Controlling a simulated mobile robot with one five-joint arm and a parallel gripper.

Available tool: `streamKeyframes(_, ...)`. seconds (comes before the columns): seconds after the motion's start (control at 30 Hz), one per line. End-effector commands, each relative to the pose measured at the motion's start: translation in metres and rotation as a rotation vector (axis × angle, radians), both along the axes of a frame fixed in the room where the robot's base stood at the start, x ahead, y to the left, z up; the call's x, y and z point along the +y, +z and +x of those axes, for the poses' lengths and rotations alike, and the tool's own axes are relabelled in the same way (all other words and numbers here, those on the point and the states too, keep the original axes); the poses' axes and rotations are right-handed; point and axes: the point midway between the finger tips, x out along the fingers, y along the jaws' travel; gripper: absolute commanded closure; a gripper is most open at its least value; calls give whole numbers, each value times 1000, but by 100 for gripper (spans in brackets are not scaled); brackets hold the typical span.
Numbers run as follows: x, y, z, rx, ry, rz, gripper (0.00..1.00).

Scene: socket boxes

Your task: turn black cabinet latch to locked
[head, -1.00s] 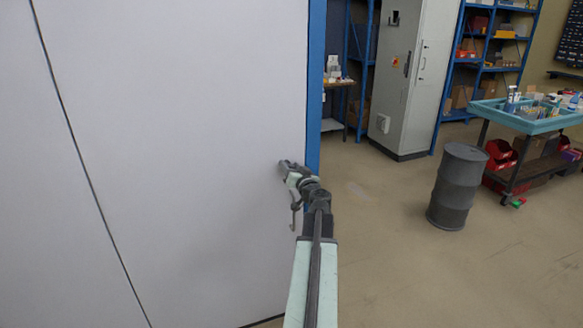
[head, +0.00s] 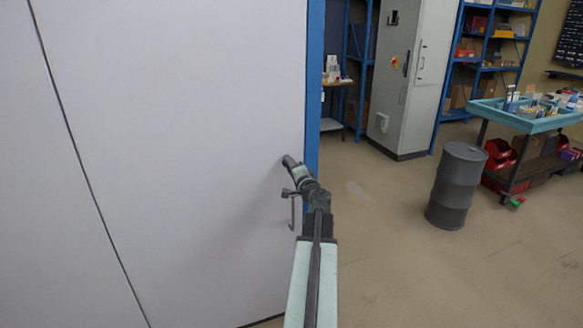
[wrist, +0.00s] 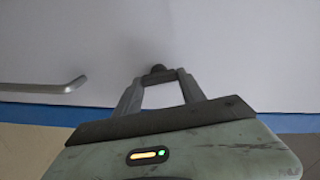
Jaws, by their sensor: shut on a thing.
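The black cabinet latch (wrist: 156,71) shows in the wrist view as a small dark knob on the pale door face, between my fingertips. My gripper (wrist: 159,79) is shut on it, with the fingers converging on the knob. In the head view my gripper (head: 289,163) reaches the pale door (head: 170,150) close to its blue edge. The latch is hidden there behind the gripper, and its turned angle cannot be told.
A grey bar handle (wrist: 45,88) sits left of the gripper in the wrist view. The blue frame (head: 314,90) borders the door. A grey drum (head: 457,185) and a cart (head: 530,118) stand at right. The floor between is clear.

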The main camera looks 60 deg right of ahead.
Motion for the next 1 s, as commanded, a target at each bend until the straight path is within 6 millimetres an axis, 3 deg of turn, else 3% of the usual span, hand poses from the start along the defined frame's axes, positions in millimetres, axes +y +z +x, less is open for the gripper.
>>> streamKeyframes(0.43, -1, -1, -1, -145, -1, 198, 93)
streamKeyframes(1.0, -1, -1, -1, -174, -1, 236, 93)
